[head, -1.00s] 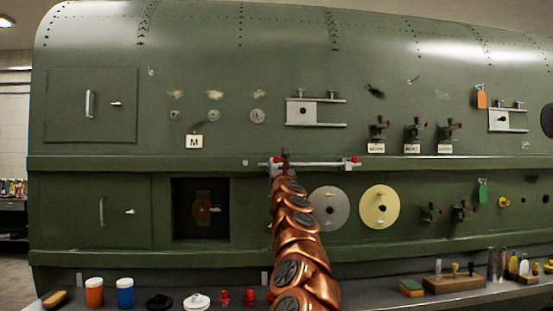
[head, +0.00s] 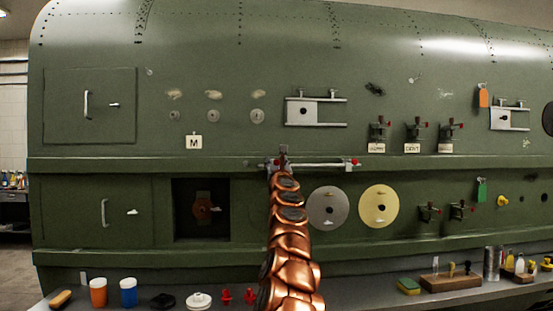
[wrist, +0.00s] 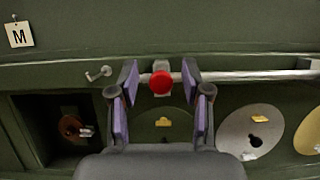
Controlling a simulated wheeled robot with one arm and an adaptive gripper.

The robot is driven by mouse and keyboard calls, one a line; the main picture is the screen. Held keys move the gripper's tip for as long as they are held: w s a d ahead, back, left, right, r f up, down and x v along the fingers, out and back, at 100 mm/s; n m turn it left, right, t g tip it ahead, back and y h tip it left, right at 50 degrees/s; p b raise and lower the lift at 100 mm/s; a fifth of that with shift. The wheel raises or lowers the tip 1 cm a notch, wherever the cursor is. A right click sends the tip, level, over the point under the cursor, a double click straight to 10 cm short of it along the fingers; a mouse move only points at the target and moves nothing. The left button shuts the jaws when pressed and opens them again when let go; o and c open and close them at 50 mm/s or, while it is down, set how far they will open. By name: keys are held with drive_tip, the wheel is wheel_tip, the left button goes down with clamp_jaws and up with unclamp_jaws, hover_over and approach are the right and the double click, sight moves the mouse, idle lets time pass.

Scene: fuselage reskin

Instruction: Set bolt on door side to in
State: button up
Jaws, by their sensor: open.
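My gripper (wrist: 160,80) has purple pads on both sides of the knob. In the head view my gripper (head: 283,153) hides part of the bar's left end. The right red knob (head: 355,162) is clear of me.
A small metal pin (wrist: 98,73) sticks out left of my fingers. Below are a dark square recess (head: 187,232), a grey disc (head: 328,222) and a yellow disc (head: 379,220). Two hatch doors (head: 65,130) are at left. A bench (head: 345,302) with tools runs along the front.

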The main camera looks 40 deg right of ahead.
drive_tip(key=shift+w+d, duration=0.2)
drive_tip(key=shift+c, duration=0.2)
clamp_jaws()
idle(0.6)
